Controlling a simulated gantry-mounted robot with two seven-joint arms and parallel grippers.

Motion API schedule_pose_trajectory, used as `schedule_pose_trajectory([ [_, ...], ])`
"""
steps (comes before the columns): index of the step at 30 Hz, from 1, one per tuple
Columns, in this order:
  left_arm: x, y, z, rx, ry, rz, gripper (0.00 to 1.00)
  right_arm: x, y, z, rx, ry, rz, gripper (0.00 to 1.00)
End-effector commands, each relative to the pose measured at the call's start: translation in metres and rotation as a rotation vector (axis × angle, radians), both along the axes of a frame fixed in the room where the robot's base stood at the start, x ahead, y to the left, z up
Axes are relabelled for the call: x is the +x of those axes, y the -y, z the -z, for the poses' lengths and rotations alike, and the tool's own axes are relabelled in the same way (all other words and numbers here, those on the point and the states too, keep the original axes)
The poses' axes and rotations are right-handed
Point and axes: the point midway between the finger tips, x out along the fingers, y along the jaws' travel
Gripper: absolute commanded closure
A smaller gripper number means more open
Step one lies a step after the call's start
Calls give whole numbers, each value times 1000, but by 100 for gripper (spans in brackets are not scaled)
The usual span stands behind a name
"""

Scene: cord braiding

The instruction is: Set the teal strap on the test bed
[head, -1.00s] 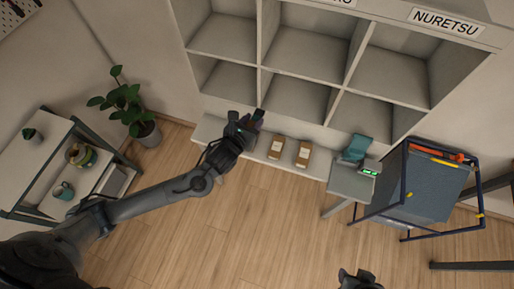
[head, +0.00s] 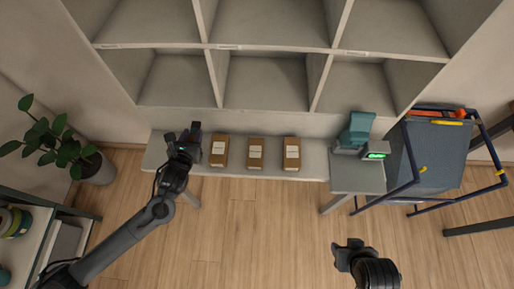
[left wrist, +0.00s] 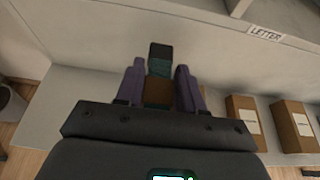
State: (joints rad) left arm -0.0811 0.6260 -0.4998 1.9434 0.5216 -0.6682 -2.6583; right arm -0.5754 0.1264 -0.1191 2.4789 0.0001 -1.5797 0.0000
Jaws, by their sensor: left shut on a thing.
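My left gripper (head: 190,138) is at the left end of the low shelf, left of the brown boxes. In the left wrist view its two purple fingers (left wrist: 160,88) are shut on a small dark teal piece (left wrist: 160,58), which I take for the teal strap. A brown patch shows between the fingers below it; I cannot tell if it is part of the held thing. A teal device (head: 356,132) with a lit green display stands on a grey stand at the right; it may be the test bed. My right gripper (head: 349,252) is low at the right, its jaws unclear.
Three brown boxes (head: 255,153) stand on the low shelf (head: 310,160) under the grey cubbies (head: 270,80). A blue-grey bin in a dark frame (head: 437,155) is at the far right. A plant (head: 60,145) and a side rack are left. The middle floor is clear.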

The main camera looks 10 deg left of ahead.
Motion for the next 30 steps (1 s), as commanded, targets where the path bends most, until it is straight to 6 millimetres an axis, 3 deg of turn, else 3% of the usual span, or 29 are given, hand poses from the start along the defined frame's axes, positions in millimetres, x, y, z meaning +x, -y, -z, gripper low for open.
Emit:
schedule_pose_trajectory([
  [5,-1,-2,14,0,-1,-3,93,0,-1,8,2,0,1,57],
  [15,-1,-2,63,1,-2,-3,93,-3,-3,19,10,-7,5,57],
  [23,-1,-1,77,1,-1,-2,93,-3,-3,22,10,-6,5,57],
  [30,-1,-1,105,0,-2,-3,93,-2,-3,29,9,-5,4,57],
])
